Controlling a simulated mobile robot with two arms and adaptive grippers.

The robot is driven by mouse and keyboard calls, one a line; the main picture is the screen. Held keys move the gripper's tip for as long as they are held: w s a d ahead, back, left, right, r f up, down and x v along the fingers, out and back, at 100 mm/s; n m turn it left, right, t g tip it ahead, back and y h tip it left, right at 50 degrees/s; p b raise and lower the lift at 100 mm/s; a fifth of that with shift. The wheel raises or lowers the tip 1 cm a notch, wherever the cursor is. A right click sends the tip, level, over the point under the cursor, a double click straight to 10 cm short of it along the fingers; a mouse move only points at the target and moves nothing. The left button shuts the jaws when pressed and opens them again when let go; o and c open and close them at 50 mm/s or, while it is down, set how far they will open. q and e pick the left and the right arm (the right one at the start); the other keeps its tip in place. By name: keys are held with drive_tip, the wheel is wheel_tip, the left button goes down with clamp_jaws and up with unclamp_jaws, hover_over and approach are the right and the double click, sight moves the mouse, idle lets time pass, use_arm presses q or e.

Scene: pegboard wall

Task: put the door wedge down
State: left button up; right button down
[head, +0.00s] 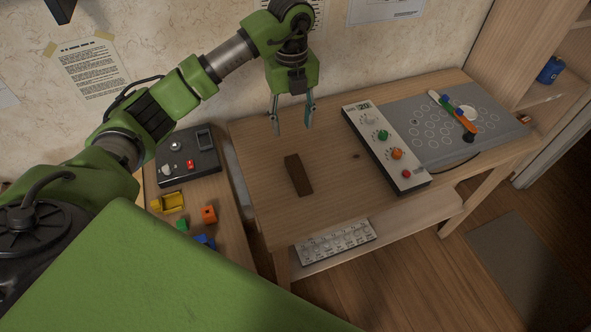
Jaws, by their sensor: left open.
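The door wedge (298,175) is a dark brown block. It lies on the left part of the wooden table top (262,203). My left gripper (293,115) is open and empty above the table, a little behind the wedge in the picture. Its two fingers point down and are apart from the wedge. My right gripper is not in view.
A control panel with knobs (385,147) and a grey board (440,118) with colourful tools fill the table's right side. A lower side table at left holds a dark device (188,155) and several coloured blocks (209,214). A white keyboard-like item (335,242) sits below.

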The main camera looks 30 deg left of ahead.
use_arm(q)
drive_tip(key=p, duration=0.1)
hover_over(292, 158)
wheel_tip(292, 158, down, 8)
drive_tip(key=shift+s+d+f, duration=0.1)
drive_tip(key=shift+f, duration=0.15)
wheel_tip(292, 158, down, 4)
drive_tip(key=shift+f+p, duration=0.15)
drive_tip(key=shift+p, duration=0.6)
drive_tip(key=shift+f, duration=0.5)
drive_tip(key=c, duration=1.3)
drive_tip(key=shift+r, duration=0.15)
